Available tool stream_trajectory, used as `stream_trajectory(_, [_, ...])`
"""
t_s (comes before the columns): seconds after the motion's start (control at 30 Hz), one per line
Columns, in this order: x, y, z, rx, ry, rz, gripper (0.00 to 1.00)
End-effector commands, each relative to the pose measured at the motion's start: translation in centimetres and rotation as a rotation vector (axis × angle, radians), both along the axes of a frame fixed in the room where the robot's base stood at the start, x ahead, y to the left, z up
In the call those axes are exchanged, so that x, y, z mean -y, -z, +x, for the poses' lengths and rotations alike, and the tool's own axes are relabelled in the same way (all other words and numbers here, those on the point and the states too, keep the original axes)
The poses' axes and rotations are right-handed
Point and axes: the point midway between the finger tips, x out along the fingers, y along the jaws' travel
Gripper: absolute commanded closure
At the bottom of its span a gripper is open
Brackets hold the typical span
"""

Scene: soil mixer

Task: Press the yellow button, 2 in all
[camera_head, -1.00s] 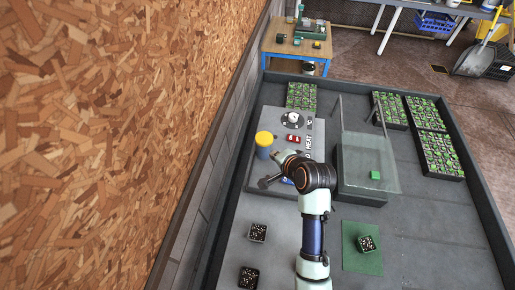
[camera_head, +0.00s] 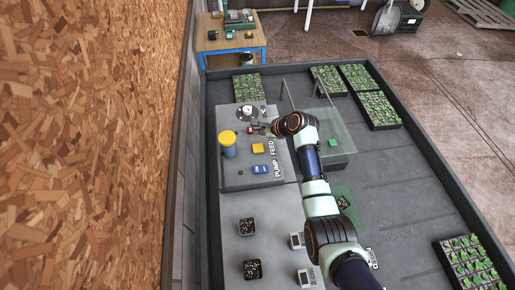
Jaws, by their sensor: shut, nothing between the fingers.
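The yellow button (camera_head: 257,148) is a small square block on the grey control panel (camera_head: 235,180), beside the "FEED" label. It is in plain view with nothing on it. My gripper (camera_head: 254,129) is shut and empty, reaching left over the panel just beyond the yellow button. It is close to the red button (camera_head: 250,129), which it partly hides; I cannot tell if they touch. The blue button (camera_head: 261,169) is nearer, beside the "PUMP" label.
A yellow-topped cylinder (camera_head: 228,142) stands left of the yellow button. A round dial (camera_head: 246,112) is at the panel's far end. A clear-walled bin (camera_head: 330,140) is to the right. Dark pots (camera_head: 247,226) and seedling trays (camera_head: 370,108) lie around the bed.

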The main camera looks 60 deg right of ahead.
Motion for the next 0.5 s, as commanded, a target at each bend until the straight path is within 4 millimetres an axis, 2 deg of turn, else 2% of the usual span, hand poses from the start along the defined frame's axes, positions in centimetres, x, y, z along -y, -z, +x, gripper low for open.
stream_trajectory(0.03, [0.0, 1.0, 0.0, -0.001, -0.001, 0.001, 1.00])
stream_trajectory(0.5, [0.0, 6.7, 0.0, -0.001, -0.001, 0.000, 1.00])
